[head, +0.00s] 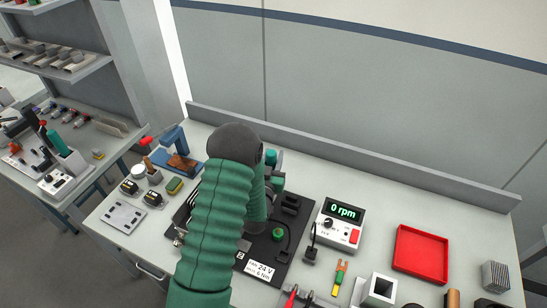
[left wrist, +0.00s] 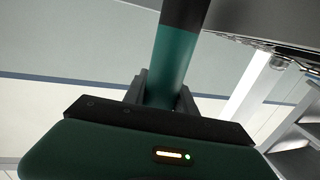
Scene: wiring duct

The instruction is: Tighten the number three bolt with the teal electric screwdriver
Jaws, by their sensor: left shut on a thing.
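My left arm, in a green ribbed sleeve, reaches across the middle of the head view and hides most of what lies beneath it. In the left wrist view my left gripper (left wrist: 160,95) is shut on the teal electric screwdriver (left wrist: 172,62), a teal cylinder with a black section above. Its tip is not in view. In the head view the screwdriver is mostly or wholly behind my arm. A black board (head: 250,256) with a 24 V label lies under and right of my arm. I cannot make out the number three bolt. My right gripper is not in view.
A white meter (head: 340,222) reading 0 rpm stands right of the board. A red tray (head: 421,253) lies farther right. A blue stand (head: 175,155) and a metal plate (head: 123,216) are at the left. A raised edge (head: 350,160) runs along the back.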

